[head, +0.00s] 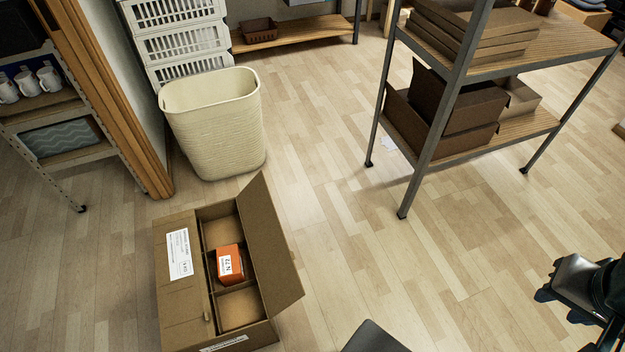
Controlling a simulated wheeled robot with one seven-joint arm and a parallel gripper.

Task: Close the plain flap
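An open cardboard box (240,336) stands on the floor at the lower left. Its plain flap (268,245), on the right side, is open and stands up, leaning outward to the right. The left flap (182,280), with a white label, lies folded inward over the left part of the box. Inside are several divided compartments; a small orange carton (230,264) with a white label sits in a middle one. My gripper (549,294) is at the lower right edge, well apart from the box. Its fingers are dark and partly hidden, so I cannot tell their opening.
A cream bin (213,125) stands behind the box, with white stacked crates (180,35) beyond. A metal shelf (437,165) with cardboard boxes stands at the upper right. A mug shelf (40,105) is at the left. The floor between box and gripper is mostly clear.

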